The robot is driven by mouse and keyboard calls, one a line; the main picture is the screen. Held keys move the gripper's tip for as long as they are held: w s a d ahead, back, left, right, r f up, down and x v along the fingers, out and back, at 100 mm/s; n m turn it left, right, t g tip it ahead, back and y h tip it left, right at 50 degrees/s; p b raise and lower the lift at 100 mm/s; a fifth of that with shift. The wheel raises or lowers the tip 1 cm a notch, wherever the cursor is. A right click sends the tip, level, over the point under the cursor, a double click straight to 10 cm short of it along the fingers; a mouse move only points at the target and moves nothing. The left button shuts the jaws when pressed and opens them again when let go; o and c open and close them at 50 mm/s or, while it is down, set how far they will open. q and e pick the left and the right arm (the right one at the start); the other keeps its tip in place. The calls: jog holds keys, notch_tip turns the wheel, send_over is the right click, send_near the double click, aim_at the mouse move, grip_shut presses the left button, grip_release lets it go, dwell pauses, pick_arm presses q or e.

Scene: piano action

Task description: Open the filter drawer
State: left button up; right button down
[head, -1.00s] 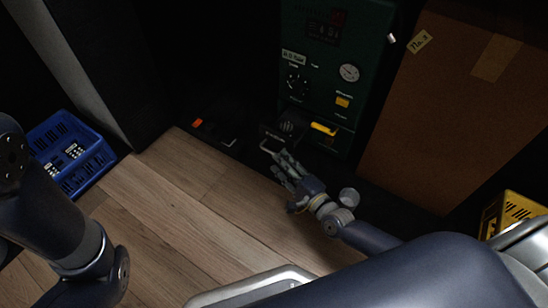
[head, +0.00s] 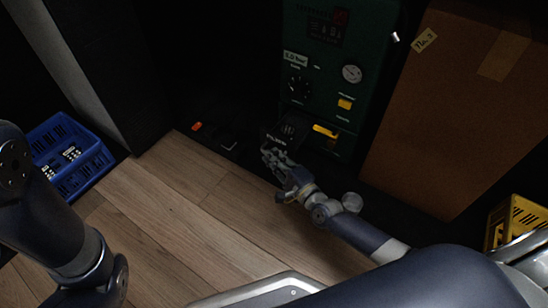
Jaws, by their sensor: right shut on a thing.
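The dark green machine (head: 352,105) stands at the back with a gauge, a dial and a yellow handle on its front. Low on its left is the dark filter drawer (head: 288,129), with pale markings on its face. My right gripper (head: 270,153) is at the near edge of this drawer, shut on its handle, which the fingers mostly hide. I cannot tell how far the drawer is out. My left arm shows at the left edge, but its gripper is out of view.
A large brown box (head: 440,120) stands close right of the machine. A yellow crate (head: 516,217) is at the right edge and a blue crate (head: 85,165) at the left. A dark low ledge with an orange switch (head: 196,126) lies left of the drawer. The wooden floor (head: 190,215) in front is clear.

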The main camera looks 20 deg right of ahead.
jog(key=shift+s+a+p, duration=0.65)
jog(key=shift+s+a, duration=0.15)
jog(key=shift+a, duration=0.2)
jog(key=c, duration=1.7)
grip_release()
jog(key=shift+s, duration=0.1)
jog(key=v, duration=1.1)
jog(key=shift+s+d, duration=0.15)
jog(key=shift+s, duration=0.2)
